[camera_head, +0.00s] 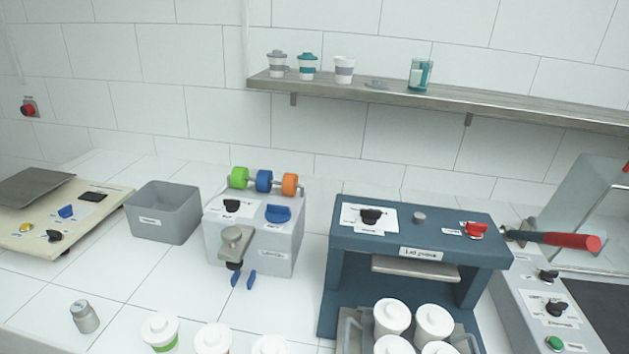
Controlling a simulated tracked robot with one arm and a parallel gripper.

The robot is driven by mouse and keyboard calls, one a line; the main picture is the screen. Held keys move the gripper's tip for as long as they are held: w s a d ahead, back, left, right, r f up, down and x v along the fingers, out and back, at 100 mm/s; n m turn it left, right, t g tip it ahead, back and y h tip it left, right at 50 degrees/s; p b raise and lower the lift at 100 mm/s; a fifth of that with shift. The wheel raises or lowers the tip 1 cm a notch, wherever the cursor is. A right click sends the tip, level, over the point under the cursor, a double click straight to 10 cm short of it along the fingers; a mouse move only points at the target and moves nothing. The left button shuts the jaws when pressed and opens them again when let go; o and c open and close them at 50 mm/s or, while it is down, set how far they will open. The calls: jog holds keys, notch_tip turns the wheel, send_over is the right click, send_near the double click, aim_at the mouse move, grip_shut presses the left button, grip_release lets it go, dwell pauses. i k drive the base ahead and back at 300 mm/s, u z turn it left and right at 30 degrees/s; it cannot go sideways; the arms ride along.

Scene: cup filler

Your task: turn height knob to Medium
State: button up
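No knob has a label that I can read as height. The blue lid press (345,262) at centre right has a black knob (371,215) on a white plate on its top, left side; the plate's small markings are unreadable. A small grey round button and a red switch (475,230) sit to its right. The grey machine (275,248) left of it has a black knob (231,206) on a white label and a blue lever (278,213). The panel at far right has black knobs (557,308) with unreadable labels.
White lidded cups (392,317) stand in a rack before the press; more stand at the bottom edge. A red handle (571,241) juts out right of the press. A grey bin (166,213), a scale (60,212) and a small metal canister (84,317) are left. A shelf (440,99) hangs behind.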

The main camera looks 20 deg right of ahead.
aim_at(370, 216)
jog(key=z, duration=0.05)
jog(key=i, duration=0.95)
jog(key=z, duration=0.25)
